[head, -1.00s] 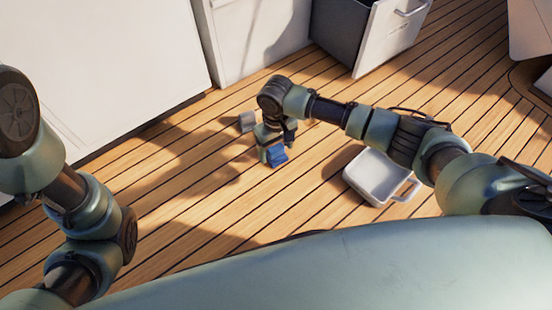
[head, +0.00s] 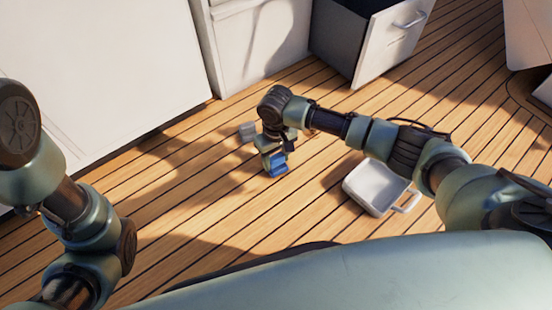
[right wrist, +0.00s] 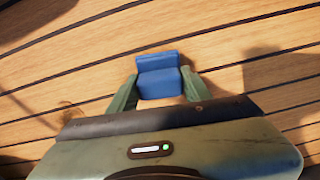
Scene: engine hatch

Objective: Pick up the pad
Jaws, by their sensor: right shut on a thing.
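The pad is a small blue block with a raised back part (head: 278,166), at the middle of the head view. It also shows in the right wrist view (right wrist: 158,78), between the two green fingers. My right gripper (head: 273,157) points down and is shut on the pad, one finger on each side of it (right wrist: 160,84). The pad is at or close to the wooden floor; I cannot tell whether it touches. My left arm shows at the left of the head view, but its gripper is out of view.
A white tray with a handle (head: 368,203) sits to the right. An open drawer (head: 391,42) and white cabinets (head: 262,45) stand at the back. Floor around the pad is clear.

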